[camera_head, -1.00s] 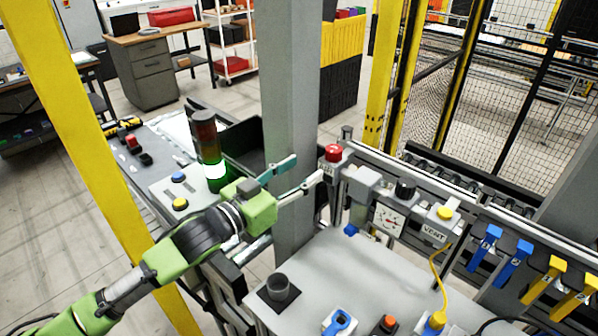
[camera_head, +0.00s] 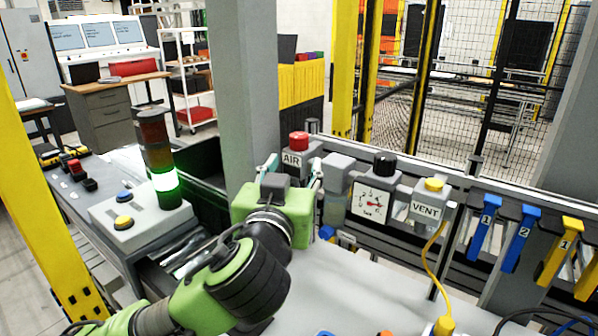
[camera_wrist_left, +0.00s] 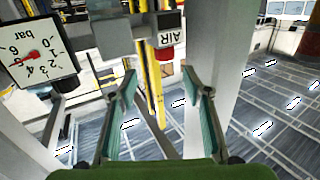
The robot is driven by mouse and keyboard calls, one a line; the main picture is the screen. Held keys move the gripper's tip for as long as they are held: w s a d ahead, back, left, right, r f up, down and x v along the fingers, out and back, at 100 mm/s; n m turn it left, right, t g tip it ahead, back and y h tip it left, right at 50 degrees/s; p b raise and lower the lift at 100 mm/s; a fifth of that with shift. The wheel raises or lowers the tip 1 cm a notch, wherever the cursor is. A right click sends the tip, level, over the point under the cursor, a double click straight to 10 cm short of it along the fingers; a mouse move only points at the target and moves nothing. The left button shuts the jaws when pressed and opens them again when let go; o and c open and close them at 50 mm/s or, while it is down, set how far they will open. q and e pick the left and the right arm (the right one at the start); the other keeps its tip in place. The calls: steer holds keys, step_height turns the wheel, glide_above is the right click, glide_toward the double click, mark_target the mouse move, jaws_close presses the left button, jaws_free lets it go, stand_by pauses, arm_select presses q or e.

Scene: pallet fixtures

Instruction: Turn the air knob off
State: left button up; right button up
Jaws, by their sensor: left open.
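The red air knob (camera_head: 298,141) sits on top of a grey block labelled AIR (camera_head: 292,160) on the rail. My left gripper (camera_head: 292,168) is open, in front of the AIR block in the head view, with one finger on each side of it. In the left wrist view the scene is inverted; the red knob (camera_wrist_left: 165,53) lies beyond and between the two teal fingertips (camera_wrist_left: 160,86). It appears apart from both fingers. My right gripper is not in view.
A pressure gauge (camera_head: 371,203), a black knob (camera_head: 384,163) and a VENT block with a yellow button (camera_head: 434,185) stand right of the AIR block. A grey post (camera_head: 248,90) stands close on the left. A lit signal tower (camera_head: 157,150) is further left.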

mark_target(298, 144)
arm_select(q)
steer(key=shift+n+y, duration=0.5)
steer(key=w+p, duration=0.1)
steer(key=w, duration=0.3)
steer(key=w+p, duration=0.1)
steer(key=w, duration=0.3)
steer(key=w+d+p, duration=0.1)
steer(key=w+p, duration=0.1)
steer(key=w, duration=0.2)
steer(key=shift+w+r, duration=0.1)
steer(key=shift+w, duration=0.25)
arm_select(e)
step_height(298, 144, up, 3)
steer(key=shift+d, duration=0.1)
arm_select(q)
steer(key=c, duration=1.1)
